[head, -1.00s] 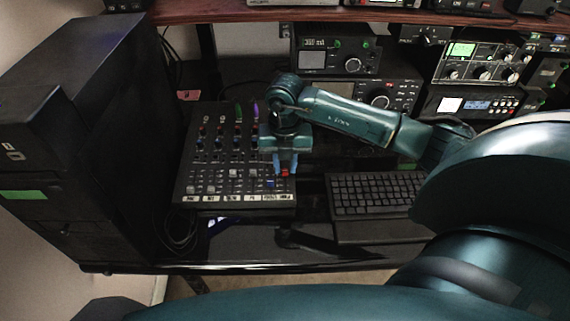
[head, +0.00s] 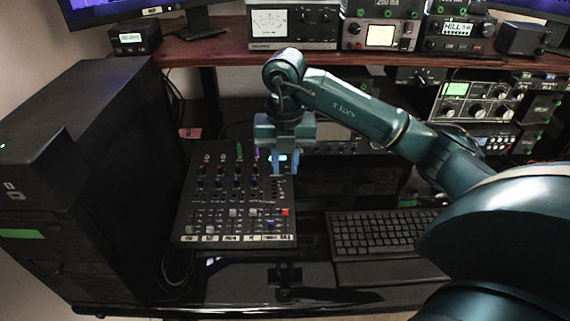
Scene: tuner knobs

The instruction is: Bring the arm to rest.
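My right arm comes in from the right. Its gripper (head: 284,170) points down above the upper right part of the black mixer (head: 182,222). Its two blue fingers are apart, with a lit display showing between them and nothing held. A red cap (head: 285,212) and a blue cap (head: 270,224) sit on the mixer's lower right, below and clear of the fingertips. My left gripper is not in view.
A large black computer case (head: 90,180) stands at the left. A keyboard (head: 385,233) lies right of the mixer. A wooden shelf (head: 225,50) with radio gear runs along the back, behind the arm.

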